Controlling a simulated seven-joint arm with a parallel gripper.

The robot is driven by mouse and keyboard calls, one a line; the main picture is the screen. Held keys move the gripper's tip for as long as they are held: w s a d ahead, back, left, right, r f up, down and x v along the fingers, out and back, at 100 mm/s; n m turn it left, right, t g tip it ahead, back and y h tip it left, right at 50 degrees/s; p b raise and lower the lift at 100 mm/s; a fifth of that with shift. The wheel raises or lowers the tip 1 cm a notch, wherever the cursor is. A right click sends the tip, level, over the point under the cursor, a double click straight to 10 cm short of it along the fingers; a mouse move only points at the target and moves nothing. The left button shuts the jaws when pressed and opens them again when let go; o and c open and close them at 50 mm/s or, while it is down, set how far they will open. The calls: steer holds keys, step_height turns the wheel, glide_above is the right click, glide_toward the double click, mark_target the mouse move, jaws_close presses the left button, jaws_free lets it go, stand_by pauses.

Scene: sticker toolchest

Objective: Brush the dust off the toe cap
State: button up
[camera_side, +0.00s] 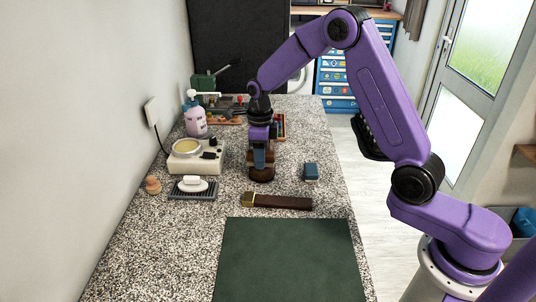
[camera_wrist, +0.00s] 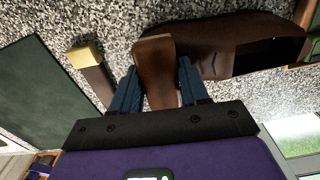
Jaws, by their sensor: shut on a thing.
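My gripper (camera_side: 262,164) points down over the middle of the counter. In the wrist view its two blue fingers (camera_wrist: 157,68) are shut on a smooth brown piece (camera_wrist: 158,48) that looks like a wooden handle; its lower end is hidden. A dark brown leather-like thing with a dark hollow, probably the shoe (camera_wrist: 225,36), lies right beside it in the wrist view. I cannot tell whether they touch. In the side view brown shows under my fingers, mostly hidden by the gripper. The toe cap and any dust cannot be made out.
A dark brown bar with a brass end (camera_side: 285,202) lies in front of my gripper. A green mat (camera_side: 288,262) is nearer. A blue block (camera_side: 311,171) stands right. Left are a soap dish (camera_side: 193,189), a cream device (camera_side: 188,163) and a lilac bottle (camera_side: 195,122).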

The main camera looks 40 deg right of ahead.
mark_target(250, 152)
steer(key=shift+w+a+r, duration=0.15)
steer(key=shift+w+a, duration=0.9)
steer(key=shift+w, duration=0.05)
steer(key=shift+s+d, duration=0.1)
steer(key=shift+d, duration=0.2)
steer(key=shift+s+d, duration=1.9)
steer(key=shift+s, duration=0.2)
steer(key=shift+w+a, duration=1.1)
steer(key=shift+w, duration=0.1)
steer(key=shift+w+a, duration=1.05)
steer(key=shift+w, duration=0.05)
steer(key=shift+d+r, duration=0.1)
steer(key=shift+r, duration=3.65)
steer(key=shift+s, duration=0.1)
